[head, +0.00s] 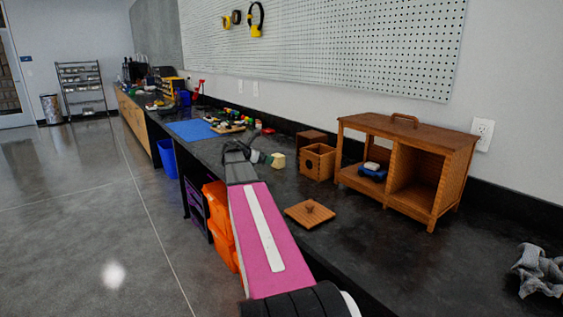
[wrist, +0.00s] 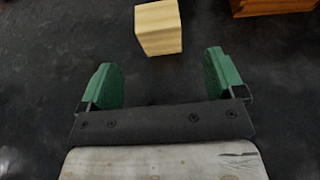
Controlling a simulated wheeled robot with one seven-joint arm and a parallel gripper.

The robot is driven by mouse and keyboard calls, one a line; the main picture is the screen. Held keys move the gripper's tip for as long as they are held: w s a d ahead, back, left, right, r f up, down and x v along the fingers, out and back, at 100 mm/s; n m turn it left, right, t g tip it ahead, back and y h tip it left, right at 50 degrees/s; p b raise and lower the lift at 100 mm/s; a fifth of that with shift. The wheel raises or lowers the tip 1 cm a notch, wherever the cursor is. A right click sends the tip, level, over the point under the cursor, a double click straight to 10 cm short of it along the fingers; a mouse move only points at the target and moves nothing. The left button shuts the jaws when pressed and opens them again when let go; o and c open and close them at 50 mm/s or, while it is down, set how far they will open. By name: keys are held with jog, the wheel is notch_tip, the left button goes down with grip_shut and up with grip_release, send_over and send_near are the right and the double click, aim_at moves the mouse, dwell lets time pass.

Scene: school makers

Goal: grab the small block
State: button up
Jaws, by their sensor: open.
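The small block (wrist: 158,28) is pale wood and sits on the dark countertop. In the wrist view it lies just beyond my gripper (wrist: 165,75), roughly centred between the two green fingers. The fingers are apart, with nothing between them. In the head view the small block (head: 277,160) is right beside my gripper (head: 258,157), to its right, short of the wooden box. My arm hides part of the counter there.
A wooden box with a round hole (head: 317,162) stands right of the block. A wooden cabinet (head: 405,150) is farther right, and a wooden lid with a knob (head: 310,213) lies nearer. A blue mat (head: 193,130) and several small items lie beyond my gripper.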

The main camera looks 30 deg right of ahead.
aim_at(278, 160)
jog(key=x, duration=0.9)
jog(key=shift+d+f, duration=0.25)
jog(key=shift+d, duration=0.05)
jog(key=shift+c, duration=0.3)
jog(key=c, duration=1)
